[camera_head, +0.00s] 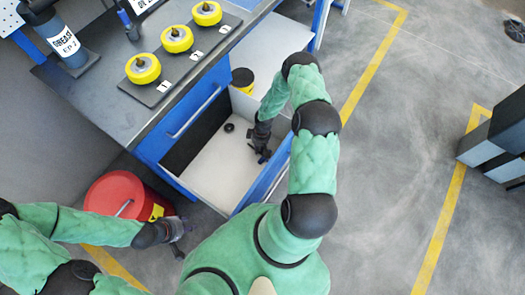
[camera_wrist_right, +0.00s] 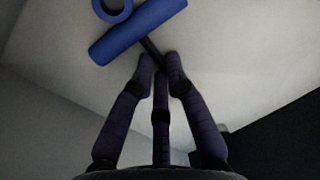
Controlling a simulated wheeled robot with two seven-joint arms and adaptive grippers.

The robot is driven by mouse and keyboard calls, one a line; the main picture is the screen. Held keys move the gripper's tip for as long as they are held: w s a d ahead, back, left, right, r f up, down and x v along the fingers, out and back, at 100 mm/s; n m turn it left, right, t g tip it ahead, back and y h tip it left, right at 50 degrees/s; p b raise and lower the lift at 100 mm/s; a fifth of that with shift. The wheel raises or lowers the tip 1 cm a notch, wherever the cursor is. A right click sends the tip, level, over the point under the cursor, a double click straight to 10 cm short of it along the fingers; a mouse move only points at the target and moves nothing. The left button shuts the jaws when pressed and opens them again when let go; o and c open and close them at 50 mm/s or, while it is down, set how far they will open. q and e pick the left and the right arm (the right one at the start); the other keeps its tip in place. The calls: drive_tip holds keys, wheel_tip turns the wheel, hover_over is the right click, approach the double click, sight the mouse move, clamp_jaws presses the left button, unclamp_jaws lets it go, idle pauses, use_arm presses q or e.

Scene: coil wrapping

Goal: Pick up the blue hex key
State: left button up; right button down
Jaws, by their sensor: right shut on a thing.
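The blue hex key (camera_wrist_right: 138,30) shows in the right wrist view, with a blue T-shaped handle, a blue loop at its top and a dark shaft. My right gripper (camera_wrist_right: 160,68) is shut on its dark shaft, just below the handle. In the head view my right gripper (camera_head: 262,154) is down inside the open drawer (camera_head: 215,165), near its right side, and the hex key cannot be made out there. My left gripper (camera_head: 181,232) is outside the drawer, beside the red bin; its fingers are too small to read.
A small black round piece (camera_head: 229,127) lies on the drawer floor. The red bin (camera_head: 120,193) is left of the drawer. Yellow coils (camera_head: 143,68) sit on the bench above. Open floor lies to the right.

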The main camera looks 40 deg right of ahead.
drive_tip(key=shift+r, duration=0.1)
wheel_tip(320, 180, up, 10)
drive_tip(key=p, duration=0.3)
drive_tip(key=shift+p, duration=0.3)
idle(0.5)
